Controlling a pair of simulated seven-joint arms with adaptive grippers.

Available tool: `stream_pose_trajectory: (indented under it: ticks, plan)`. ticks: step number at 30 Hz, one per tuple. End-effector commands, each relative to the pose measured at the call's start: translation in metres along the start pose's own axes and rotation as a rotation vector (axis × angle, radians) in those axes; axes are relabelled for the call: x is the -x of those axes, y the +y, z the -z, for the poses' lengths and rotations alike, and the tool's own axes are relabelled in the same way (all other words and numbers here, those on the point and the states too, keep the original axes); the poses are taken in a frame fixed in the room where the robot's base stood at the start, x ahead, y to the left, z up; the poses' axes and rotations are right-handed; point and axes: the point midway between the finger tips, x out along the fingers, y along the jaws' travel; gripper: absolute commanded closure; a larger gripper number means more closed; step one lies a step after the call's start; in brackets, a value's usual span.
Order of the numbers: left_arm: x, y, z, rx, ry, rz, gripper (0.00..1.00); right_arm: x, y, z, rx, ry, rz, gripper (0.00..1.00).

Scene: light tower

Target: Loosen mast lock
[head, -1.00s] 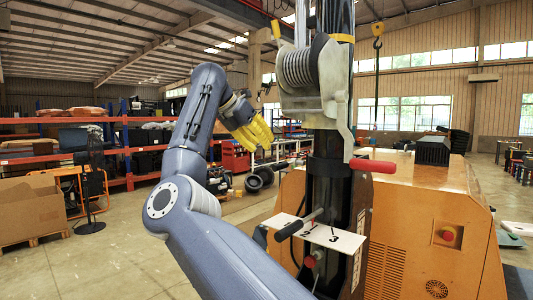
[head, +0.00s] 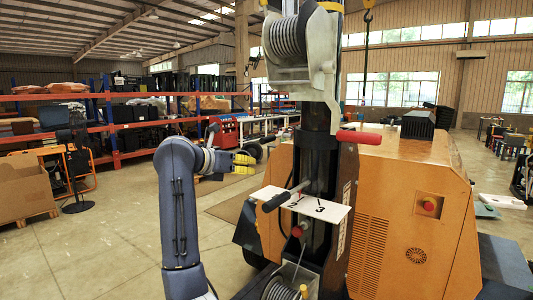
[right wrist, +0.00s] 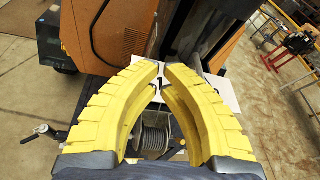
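The dark mast (head: 317,160) stands upright beside an orange machine. A white plate (head: 325,209) marked with numbers is fixed across it. A bar with a black handle (head: 275,203) sticks out over the plate, and a small red knob (head: 297,231) shows just below; I cannot tell which is the mast lock. My right gripper (head: 250,163) has yellow fingers and is left of the mast, apart from it. In the right wrist view its fingertips (right wrist: 163,66) have a narrow gap with nothing held between them; the plate (right wrist: 222,92) shows beyond. My left gripper is not in view.
A grey winch (head: 300,55) and a red handle (head: 359,137) are higher on the mast. A second cable drum (head: 280,290) is low at its foot. The orange machine (head: 410,210) fills the right. Open floor (head: 105,235) lies left of my arm.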

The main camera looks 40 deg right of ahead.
Motion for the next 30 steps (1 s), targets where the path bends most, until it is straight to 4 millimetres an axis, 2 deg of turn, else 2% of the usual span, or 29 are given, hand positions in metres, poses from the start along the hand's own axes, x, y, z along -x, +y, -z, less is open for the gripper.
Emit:
stream_pose_trajectory:
  ticks: [3, 8, 11, 25, 30]
  plan:
    - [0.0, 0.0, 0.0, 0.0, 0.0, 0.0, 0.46, 0.007, -0.007, -0.011, -0.029, -0.032, -0.034, 1.0]
    - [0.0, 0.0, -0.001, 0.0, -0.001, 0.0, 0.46, -0.001, -0.006, -0.014, -0.024, -0.043, -0.043, 1.0]
    - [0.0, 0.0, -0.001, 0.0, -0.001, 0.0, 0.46, -0.013, -0.006, -0.015, -0.024, -0.043, -0.04, 1.0]
    - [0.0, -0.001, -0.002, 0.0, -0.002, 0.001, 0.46, -0.094, -0.003, -0.018, -0.023, -0.042, -0.039, 1.0]
    - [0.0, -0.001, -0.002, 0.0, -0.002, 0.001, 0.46, -0.085, -0.002, -0.038, -0.026, -0.041, -0.044, 1.0]
